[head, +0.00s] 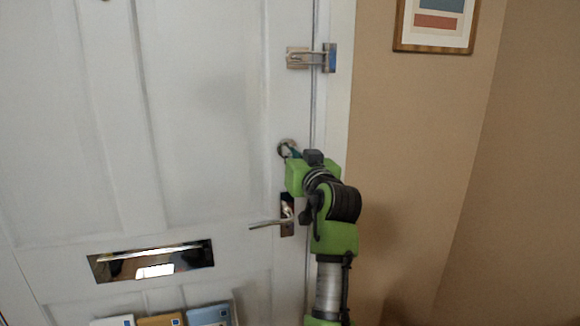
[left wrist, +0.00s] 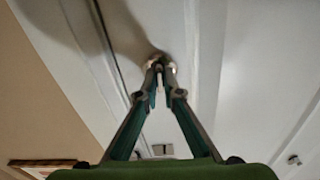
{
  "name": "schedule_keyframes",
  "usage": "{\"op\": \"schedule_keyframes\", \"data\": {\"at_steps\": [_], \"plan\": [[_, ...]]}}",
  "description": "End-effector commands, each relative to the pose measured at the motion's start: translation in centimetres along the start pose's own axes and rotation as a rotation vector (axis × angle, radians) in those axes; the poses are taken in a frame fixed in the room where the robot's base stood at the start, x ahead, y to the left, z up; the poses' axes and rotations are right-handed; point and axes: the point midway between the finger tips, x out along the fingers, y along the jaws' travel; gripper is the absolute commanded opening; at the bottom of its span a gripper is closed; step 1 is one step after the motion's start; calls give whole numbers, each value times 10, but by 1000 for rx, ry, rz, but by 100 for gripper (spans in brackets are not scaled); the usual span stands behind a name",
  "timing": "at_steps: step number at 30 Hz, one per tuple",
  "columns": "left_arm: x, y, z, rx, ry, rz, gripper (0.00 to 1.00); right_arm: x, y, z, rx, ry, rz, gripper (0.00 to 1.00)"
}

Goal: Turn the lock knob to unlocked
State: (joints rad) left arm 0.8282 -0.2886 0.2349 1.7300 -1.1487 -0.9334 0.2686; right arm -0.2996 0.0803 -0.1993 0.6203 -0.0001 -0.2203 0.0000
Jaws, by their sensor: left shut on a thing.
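The lock knob (head: 284,145) is a small round metal piece on the white door near its right edge, above the handle. In the head view it is partly hidden by my left gripper (head: 293,153). In the left wrist view the fingers of my left gripper (left wrist: 160,68) come together on the knob (left wrist: 158,57), and only part of it shows around the tips. My left gripper is shut on the knob. The knob's turned position cannot be made out. My right gripper is not in view.
A lever handle (head: 270,224) sits just below my gripper. A latch (head: 300,58) is higher on the door edge. A mail slot (head: 150,260) and several boxes or booklets (head: 160,319) are lower left. A framed picture (head: 436,22) hangs on the tan wall at right.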

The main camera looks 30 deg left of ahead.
Motion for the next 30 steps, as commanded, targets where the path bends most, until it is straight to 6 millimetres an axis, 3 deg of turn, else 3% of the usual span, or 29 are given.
{"op": "schedule_keyframes", "data": {"at_steps": [6, 23, 24, 25, 30], "plan": [[0, 0, 1, -73, -1, 0, 0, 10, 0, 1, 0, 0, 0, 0], [0, 0, 0, -100, 0, 0, 0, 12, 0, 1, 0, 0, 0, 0], [0, 0, 0, -99, 0, 0, 17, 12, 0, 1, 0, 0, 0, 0], [0, 0, 0, -99, 0, 0, 24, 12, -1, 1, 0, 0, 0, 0], [0, 0, 0, -98, 0, 0, 24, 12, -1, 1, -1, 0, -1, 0]]}}
